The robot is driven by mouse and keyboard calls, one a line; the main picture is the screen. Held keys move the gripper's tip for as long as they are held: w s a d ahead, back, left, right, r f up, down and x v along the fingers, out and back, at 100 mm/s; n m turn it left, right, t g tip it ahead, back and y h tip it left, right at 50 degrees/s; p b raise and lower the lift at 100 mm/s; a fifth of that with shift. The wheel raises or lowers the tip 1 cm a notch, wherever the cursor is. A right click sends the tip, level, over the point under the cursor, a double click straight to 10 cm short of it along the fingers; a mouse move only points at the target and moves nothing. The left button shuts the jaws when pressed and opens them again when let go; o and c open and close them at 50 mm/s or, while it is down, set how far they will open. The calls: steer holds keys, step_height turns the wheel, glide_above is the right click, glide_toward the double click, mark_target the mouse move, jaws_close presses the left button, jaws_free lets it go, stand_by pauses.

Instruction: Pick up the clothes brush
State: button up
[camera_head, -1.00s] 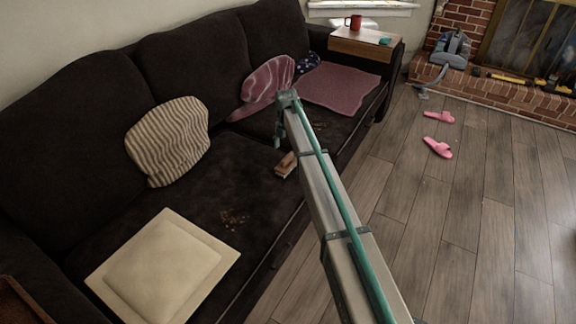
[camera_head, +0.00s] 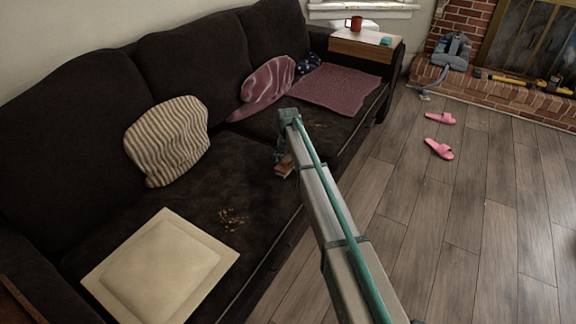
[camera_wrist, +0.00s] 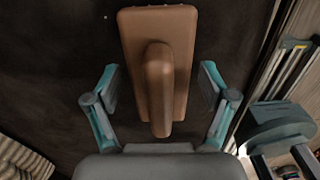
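The clothes brush is a brown block with a raised rounded handle along its middle. It lies on the dark sofa seat near the front edge, partly hidden by my arm in the head view (camera_head: 285,170). In the wrist view the clothes brush (camera_wrist: 160,45) fills the upper middle, with its handle pointing down toward my palm. My gripper (camera_wrist: 160,88) is open, with one teal finger on each side of the brush's handle end and gaps visible. In the head view my gripper (camera_head: 282,155) is right at the brush; contact cannot be told there.
A striped pillow (camera_head: 168,140), a cream square cushion (camera_head: 160,270) and brown crumbs (camera_head: 233,219) are on the sofa. A pink blanket (camera_head: 335,88) lies farther back. A side table (camera_head: 365,46) holds a red mug (camera_head: 354,23). Pink slippers (camera_head: 439,149) lie on open floor at right.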

mark_target(288, 156)
steer(key=c, duration=1.2)
steer(key=shift+r, duration=0.15)
steer(key=shift+r, duration=0.35)
step_height(288, 156, up, 2)
steer(key=shift+r+p, duration=0.25)
steer(key=shift+p, duration=0.45)
steer(key=s+r, duration=0.2)
steer(key=s+r+p, duration=0.1)
steer(key=s+r, duration=0.1)
steer(key=shift+s+r, duration=0.2)
steer(key=shift+r, duration=0.15)
steer(key=s+r, duration=0.1)
steer(key=s, duration=0.2)
steer(key=s+r+p, duration=0.1)
steer(key=s+r, duration=0.1)
steer(key=s, duration=0.1)
steer(key=s+a+r, duration=0.1)
steer(key=s, duration=0.2)
steer(key=shift+s+r+p, duration=0.3)
steer(key=shift+r+p, duration=0.05)
steer(key=shift+r, duration=0.05)
